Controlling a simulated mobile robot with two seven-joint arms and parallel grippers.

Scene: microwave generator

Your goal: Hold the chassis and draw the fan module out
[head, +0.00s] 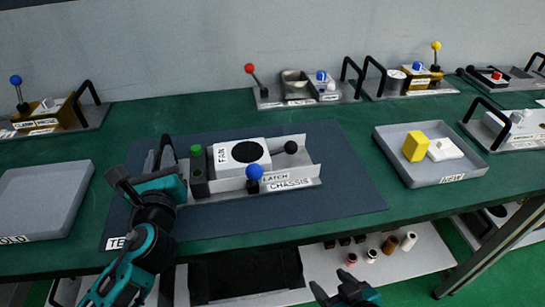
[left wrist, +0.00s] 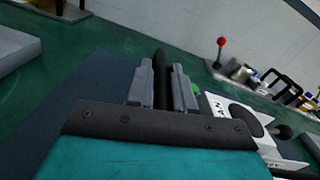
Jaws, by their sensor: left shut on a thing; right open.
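The chassis (head: 306,174) is a grey tray on the dark mat, with a "CHASSIS" label on its front. The white fan module (head: 228,163), marked "FAN" with a black round grille, sits in it; part of it also shows in the left wrist view (left wrist: 228,108). A black knob (head: 290,147) is at the module's right end. A blue-knobbed latch lever (head: 254,173) stands in front of the module. My left gripper (head: 167,158) is shut on the black handle at the chassis's left end (left wrist: 161,80). My right gripper (head: 345,289) is open and empty, below the table's front edge.
A grey tray marked "NEW" (head: 465,174) holds a yellow block (head: 415,146) and a white part (head: 445,150). An empty grey tray marked "OLD" (head: 45,190) is at the left. Several lever fixtures line the back. The mat's right side (head: 345,190) is clear.

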